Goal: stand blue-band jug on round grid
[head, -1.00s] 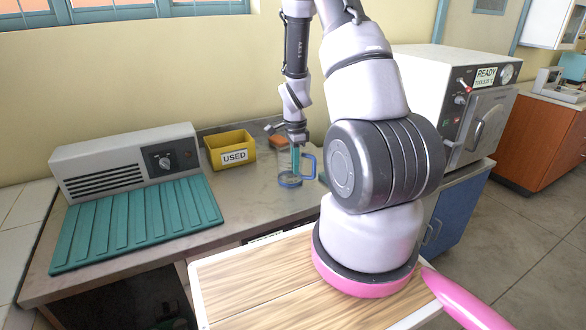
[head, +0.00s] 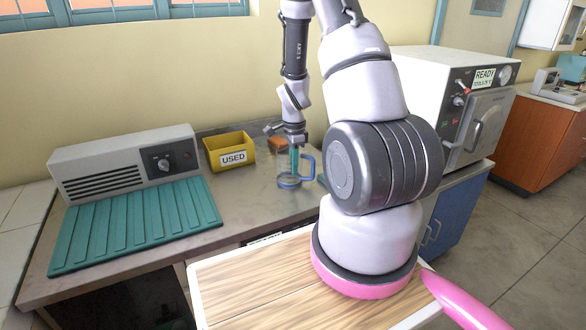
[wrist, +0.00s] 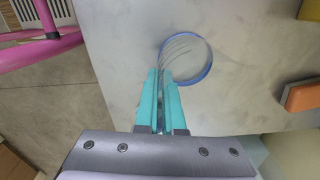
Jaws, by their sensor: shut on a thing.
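The clear blue-band jug (head: 289,182) is upright at the right part of the steel bench, with a blue ring low down and a blue handle at its right. In the wrist view its round blue outline (wrist: 209,70) lies just beyond the fingertips. My gripper (head: 294,160) points down with its teal fingers at the jug. In the wrist view the fingers (wrist: 160,85) are close together at the jug's near left edge, shut on its wall. I cannot tell whether the base touches the bench. No round grid shows in either view.
A yellow bin marked USED (head: 230,150) stands left of the jug. An orange block (head: 277,145) is behind it. A grey unit (head: 125,162) and teal ribbed mat (head: 135,222) fill the left. A white steriliser (head: 440,85) stands right. Bare bench (head: 250,205) lies between mat and jug.

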